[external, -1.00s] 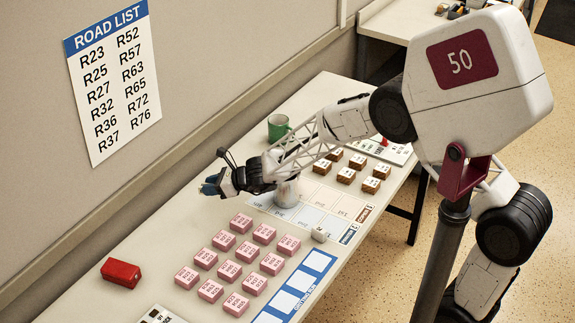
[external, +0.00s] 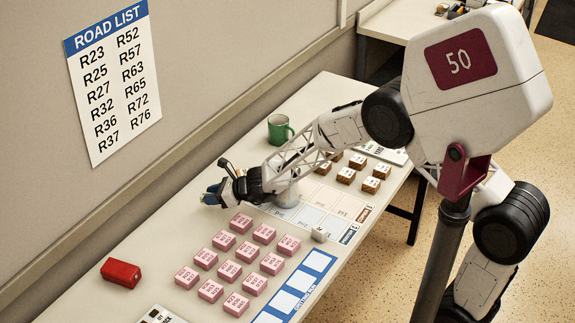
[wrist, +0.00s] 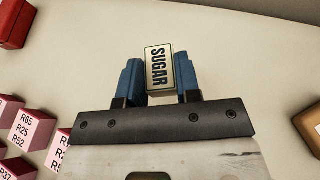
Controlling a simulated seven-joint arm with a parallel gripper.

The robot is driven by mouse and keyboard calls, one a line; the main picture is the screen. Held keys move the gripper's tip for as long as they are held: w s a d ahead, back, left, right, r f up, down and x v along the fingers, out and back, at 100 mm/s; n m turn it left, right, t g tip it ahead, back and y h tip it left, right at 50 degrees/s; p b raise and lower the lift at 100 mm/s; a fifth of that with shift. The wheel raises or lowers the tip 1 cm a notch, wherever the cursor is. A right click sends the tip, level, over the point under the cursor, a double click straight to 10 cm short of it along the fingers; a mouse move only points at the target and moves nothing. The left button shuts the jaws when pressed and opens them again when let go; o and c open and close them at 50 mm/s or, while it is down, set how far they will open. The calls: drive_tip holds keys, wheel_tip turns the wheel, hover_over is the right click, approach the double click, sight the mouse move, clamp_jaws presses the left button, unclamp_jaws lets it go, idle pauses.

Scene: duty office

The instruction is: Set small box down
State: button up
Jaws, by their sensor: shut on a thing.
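The small box (wrist: 159,68) is cream with dark edges and the word SUGAR on its upward face. In the wrist view it sits between the two blue fingers of my gripper (wrist: 157,82), which is shut on it. In the external view my gripper (external: 212,195) is low over the back part of the table (external: 180,220), on the wall side, beyond the pink blocks. The box cannot be made out there. I cannot tell whether its underside touches the table.
Several pink labelled blocks (external: 230,270) stand in rows in front of my gripper. A red box (external: 121,272) lies at the left, and a green mug (external: 279,130) stands behind the arm. Several brown blocks (external: 346,175) are at the right. Bare tabletop surrounds the gripper.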

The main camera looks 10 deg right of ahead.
sight(214, 211)
drive_tip(key=shift+f, duration=1.4)
drive_tip(key=shift+f, duration=0.55)
drive_tip(key=o, duration=1)
drive_tip(key=shift+d, duration=0.1)
drive_tip(key=shift+v, duration=3.8)
